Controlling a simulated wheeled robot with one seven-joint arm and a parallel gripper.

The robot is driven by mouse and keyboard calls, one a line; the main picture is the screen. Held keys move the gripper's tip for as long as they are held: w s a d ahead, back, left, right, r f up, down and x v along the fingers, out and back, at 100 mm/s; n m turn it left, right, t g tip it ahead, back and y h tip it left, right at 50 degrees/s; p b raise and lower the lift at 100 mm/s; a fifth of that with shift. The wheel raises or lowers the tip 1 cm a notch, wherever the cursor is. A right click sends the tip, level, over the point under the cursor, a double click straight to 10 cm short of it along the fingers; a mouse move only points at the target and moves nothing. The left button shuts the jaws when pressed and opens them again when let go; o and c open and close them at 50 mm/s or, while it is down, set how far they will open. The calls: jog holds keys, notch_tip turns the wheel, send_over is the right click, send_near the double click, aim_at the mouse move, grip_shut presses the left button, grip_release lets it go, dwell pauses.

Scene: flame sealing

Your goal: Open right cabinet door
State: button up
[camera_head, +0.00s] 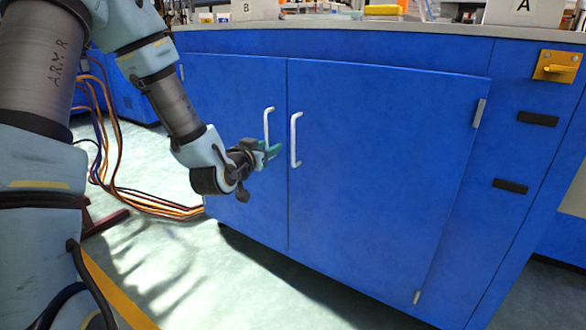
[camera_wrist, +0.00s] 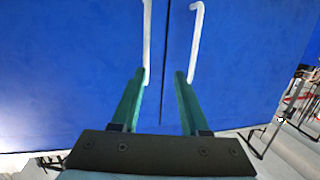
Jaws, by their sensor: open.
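The right cabinet door (camera_head: 385,160) is a blue panel, shut, beside the left door (camera_head: 235,110), also shut. The right door has a white upright bar handle (camera_head: 294,140) near the seam; the left door has a similar handle (camera_head: 267,122). My gripper (camera_head: 272,150) is in front of the seam, by the lower end of the left handle and left of the right one. In the wrist view its green fingers (camera_wrist: 159,78) are open and empty, with one white bar (camera_wrist: 147,40) near one fingertip and another (camera_wrist: 194,40) near the other. Contact cannot be told.
A yellow latch plate (camera_head: 556,67) and black pulls (camera_head: 537,119) sit on the panel to the right. The counter above carries boxes marked A (camera_head: 523,10) and B (camera_head: 253,10). Orange and dark cables (camera_head: 150,205) lie on the floor at left.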

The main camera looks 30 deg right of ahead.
aim_at(293, 141)
jog(key=shift+t+h, duration=0.4)
jog(key=shift+h, duration=0.5)
jog(key=w+d+b, duration=0.1)
jog(key=w+d, duration=0.1)
jog(key=d, duration=0.1)
jog(key=w+d+f+b, duration=0.1)
jog(key=w+d, duration=0.1)
jog(key=d, duration=0.2)
jog(key=w+d+f+b, duration=0.1)
jog(key=d, duration=0.2)
jog(key=shift+w+d+f+b, duration=0.2)
jog(key=shift+w+d+b, duration=0.1)
jog(key=shift+w+b, duration=0.1)
jog(key=shift+c, duration=0.2)
grip_shut()
